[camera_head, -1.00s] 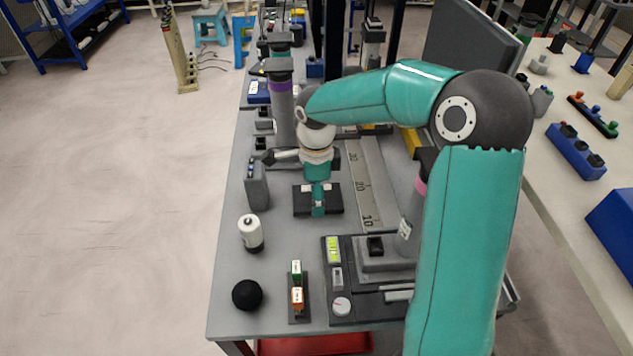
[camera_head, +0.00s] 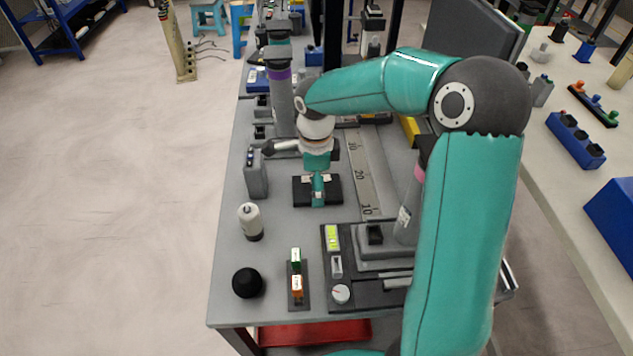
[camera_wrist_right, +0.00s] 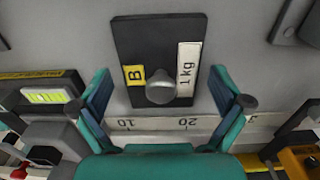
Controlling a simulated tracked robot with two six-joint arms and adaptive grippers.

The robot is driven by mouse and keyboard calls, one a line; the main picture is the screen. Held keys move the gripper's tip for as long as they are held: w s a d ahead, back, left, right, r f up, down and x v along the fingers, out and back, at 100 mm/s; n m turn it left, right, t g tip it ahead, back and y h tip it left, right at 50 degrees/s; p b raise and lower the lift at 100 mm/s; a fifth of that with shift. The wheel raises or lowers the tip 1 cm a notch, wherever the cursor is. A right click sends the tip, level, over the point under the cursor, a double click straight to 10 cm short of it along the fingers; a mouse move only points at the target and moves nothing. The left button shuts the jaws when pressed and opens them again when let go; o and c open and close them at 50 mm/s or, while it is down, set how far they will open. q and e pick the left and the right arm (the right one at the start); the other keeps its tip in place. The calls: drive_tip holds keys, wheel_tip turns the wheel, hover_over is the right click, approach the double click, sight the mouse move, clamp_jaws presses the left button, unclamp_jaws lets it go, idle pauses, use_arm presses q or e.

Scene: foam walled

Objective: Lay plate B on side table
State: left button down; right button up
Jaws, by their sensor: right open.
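Plate B (camera_wrist_right: 155,35) is a flat black plate with a round grey knob, a yellow "B" label and a white "1 kg" label. It lies on the grey bench (camera_head: 285,225); in the head view it shows beneath my right gripper (camera_head: 318,190), partly covered by it. In the right wrist view my right gripper (camera_wrist_right: 170,95) is open and empty, its fingers spread to either side of the knob. I cannot tell the height gap. A cream table (camera_head: 535,130) on the right may be the side table. My left gripper is not in view.
Near the plate stand a grey canister (camera_head: 255,175), a white-and-black cylinder (camera_head: 250,222), a black ball (camera_head: 248,283) and a black control panel (camera_head: 345,265). A ruler strip (camera_head: 358,170) runs right of the plate. The cream table holds a blue block (camera_head: 575,140).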

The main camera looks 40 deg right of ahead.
wheel_tip(320, 180, up, 12)
drive_tip(key=p, duration=0.1)
drive_tip(key=shift+f, duration=0.15)
idle(0.6)
